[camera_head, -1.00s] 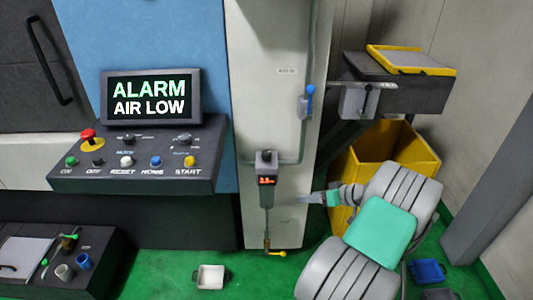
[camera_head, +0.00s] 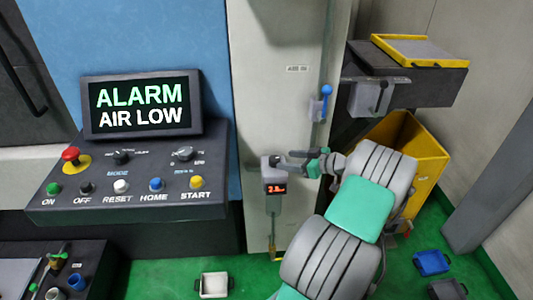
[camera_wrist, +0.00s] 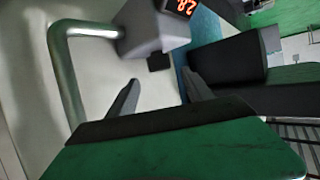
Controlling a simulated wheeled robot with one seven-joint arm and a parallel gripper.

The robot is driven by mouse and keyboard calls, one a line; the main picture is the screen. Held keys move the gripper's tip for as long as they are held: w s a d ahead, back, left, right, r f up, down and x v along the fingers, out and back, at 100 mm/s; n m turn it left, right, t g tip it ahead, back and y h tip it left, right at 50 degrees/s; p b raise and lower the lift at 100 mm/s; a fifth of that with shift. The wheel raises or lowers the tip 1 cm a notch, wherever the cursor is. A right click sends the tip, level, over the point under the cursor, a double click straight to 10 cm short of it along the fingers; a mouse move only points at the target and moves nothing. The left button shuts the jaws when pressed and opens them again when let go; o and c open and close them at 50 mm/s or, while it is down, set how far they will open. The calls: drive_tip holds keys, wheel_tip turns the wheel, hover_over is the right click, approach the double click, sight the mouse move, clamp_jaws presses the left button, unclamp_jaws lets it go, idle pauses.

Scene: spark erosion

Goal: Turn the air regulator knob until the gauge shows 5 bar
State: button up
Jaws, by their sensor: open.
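The air regulator (camera_head: 273,175) is a grey box on the pale cabinet column, with a red digital gauge (camera_head: 276,189). The gauge appears to read 2.8, and its lit digits also show in the wrist view (camera_wrist: 186,6). A small dark knob (camera_wrist: 158,62) sits at the regulator body (camera_wrist: 148,28) in the wrist view. My gripper (camera_head: 290,159) is open and empty just right of the regulator's top. In the wrist view its two fingers (camera_wrist: 163,92) point toward the knob, which lies beyond and between the tips. I cannot tell whether they touch it.
The alarm screen (camera_head: 142,104) reads "ALARM AIR LOW". A metal pipe (camera_wrist: 66,75) bends beside the regulator. A blue-handled valve (camera_head: 322,103) is above right of my gripper. A yellow bin (camera_head: 425,165) stands behind my arm. A white tray (camera_head: 214,286) is on the floor.

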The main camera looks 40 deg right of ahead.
sight(277, 159)
drive_tip(key=p+x, duration=0.1)
drive_tip(key=x, duration=0.6)
drive_tip(key=shift+f+p, duration=0.1)
drive_tip(key=shift+p, duration=0.2)
drive_tip(key=shift+c, duration=0.5)
clamp_jaws()
